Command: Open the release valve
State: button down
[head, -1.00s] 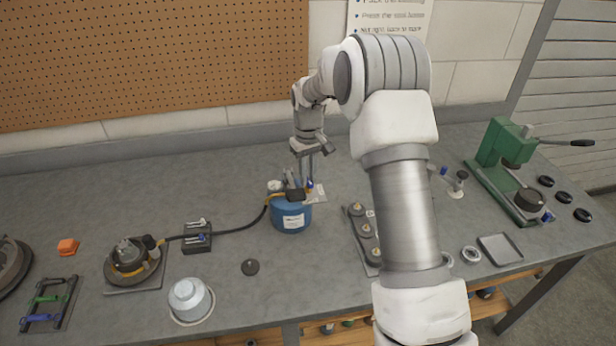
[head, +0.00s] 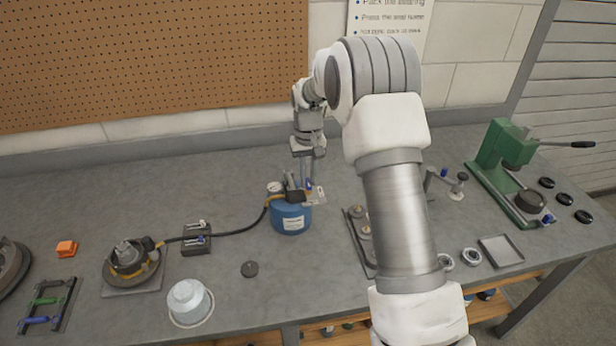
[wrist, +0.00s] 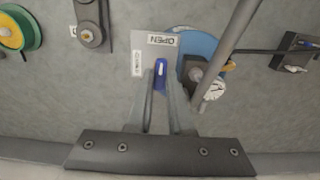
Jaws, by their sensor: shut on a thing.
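The blue tank (head: 290,219) stands on the workbench near the middle in the head view, with a gauge and a dark fitting on top. A light plate (head: 315,196) sits beside the tank's top and reads "OPEN" in the wrist view (wrist: 163,41). The release valve's small blue lever (wrist: 160,75) lies over this plate. My gripper (wrist: 160,88) is shut on the blue lever, with its fingers on either side of it. In the head view my gripper (head: 308,178) reaches down to the lever at the tank's top right.
A black hose (head: 236,229) runs left from the tank to a round fixture (head: 130,260). A small dark block (head: 196,238) stands near it. A tray of round parts (head: 356,238) lies right of the tank, partly behind my arm. A green press (head: 505,165) stands far right.

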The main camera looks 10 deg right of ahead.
aim_at(308, 182)
jog(key=c, duration=0.8)
grip_release()
notch_tip(308, 182, up, 18)
jog(key=shift+f, duration=0.25)
